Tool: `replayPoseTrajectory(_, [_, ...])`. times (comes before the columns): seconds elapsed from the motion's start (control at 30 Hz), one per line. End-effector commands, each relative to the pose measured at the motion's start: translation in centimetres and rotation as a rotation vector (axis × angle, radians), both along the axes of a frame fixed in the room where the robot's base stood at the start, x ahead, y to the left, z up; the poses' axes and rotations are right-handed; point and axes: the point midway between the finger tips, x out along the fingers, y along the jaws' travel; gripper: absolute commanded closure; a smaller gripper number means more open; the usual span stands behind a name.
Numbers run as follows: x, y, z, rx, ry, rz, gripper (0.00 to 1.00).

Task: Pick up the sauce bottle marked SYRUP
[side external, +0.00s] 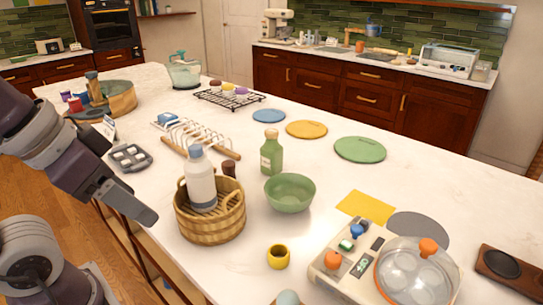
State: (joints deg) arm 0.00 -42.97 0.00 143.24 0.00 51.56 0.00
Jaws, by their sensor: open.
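A green bottle (271,155) with a tan cap and a pale label stands upright on the white counter, behind a green bowl. A white bottle (200,183) with a grey-blue cap stands in a round wicker basket (211,225); its base is hidden. A small dark brown item (229,169) shows behind the basket rim, its lower part hidden. No lettering is readable, so I cannot tell which bottle is marked SYRUP. My gripper (146,214) is at the left, over the counter's near edge, left of the basket and apart from the bottles. It is open, with nothing seen in it.
The green bowl (290,192) and a yellow cup (278,257) stand right of the basket. A wooden rack (203,141) lies behind it. An egg cooker (412,275) is at the front right. Flat coloured discs and a yellow mat (365,206) leave mostly clear counter on the right.

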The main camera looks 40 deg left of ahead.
Motion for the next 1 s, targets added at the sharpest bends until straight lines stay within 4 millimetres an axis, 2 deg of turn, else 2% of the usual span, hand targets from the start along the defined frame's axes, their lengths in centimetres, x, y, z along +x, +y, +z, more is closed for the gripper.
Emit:
replayPoseTrajectory(0.2, [0.1,0.0,0.6,0.0,-0.003,0.0,0.38])
replayPoseTrajectory(0.27, [0.1,0.0,1.9,0.0,-0.005,0.0,0.38])
replayPoseTrajectory(0.37, [0.2,0.0,5.6,0.0,-0.009,0.0,0.38])
replayPoseTrajectory(0.57, [8.4,-2.8,8.0,-0.376,0.134,0.363,0.38])
replayPoseTrajectory(0.67, [14.2,-3.1,9.0,-0.601,0.212,0.586,0.38])
replayPoseTrajectory(0.7, [17.0,-2.8,9.4,-0.701,0.248,0.686,0.38])
replayPoseTrajectory(0.77, [21.3,-1.8,9.6,-0.861,0.306,0.848,0.38])
replayPoseTrajectory(0.8, [24.3,-0.8,9.6,-0.972,0.347,0.954,0.38])
replayPoseTrajectory(0.9, [30.7,2.7,9.2,-1.228,0.442,1.197,0.38])
replayPoseTrajectory(1.0, [35.4,6.6,8.3,-1.444,0.524,1.385,0.38])
